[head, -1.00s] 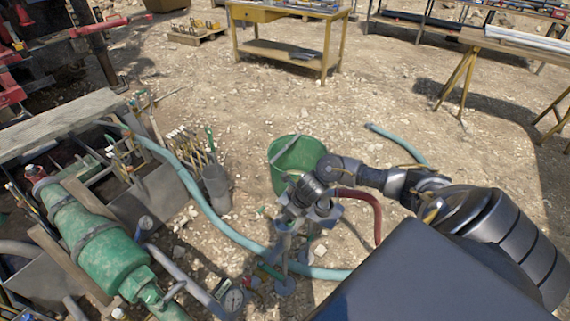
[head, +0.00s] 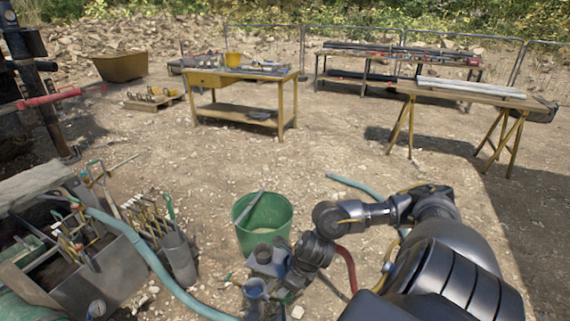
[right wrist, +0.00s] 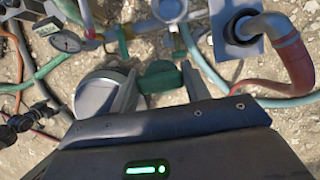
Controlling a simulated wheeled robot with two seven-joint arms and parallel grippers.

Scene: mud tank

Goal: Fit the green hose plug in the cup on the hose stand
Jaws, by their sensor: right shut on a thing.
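The green hose plug (right wrist: 160,76) is between the fingers of my right gripper (right wrist: 152,84), which is shut on it above the ground in the right wrist view. The blue-grey box of the hose stand (right wrist: 236,28), with a red hose (right wrist: 288,55) curving from it, is ahead and to the right of the plug, apart from it. A pale round cup-like part (right wrist: 169,10) shows at the top edge; I cannot tell whether it is the stand's cup. In the head view my right arm covers part of the stand. My left gripper is out of view.
A green bucket (head: 280,238) stands just behind the stand. A pale blue hose (head: 160,268) runs along the ground at left, near a tool crate (head: 104,281). A pressure gauge (right wrist: 66,41) is at upper left in the wrist view. Open gravel lies towards the yellow table (head: 205,111).

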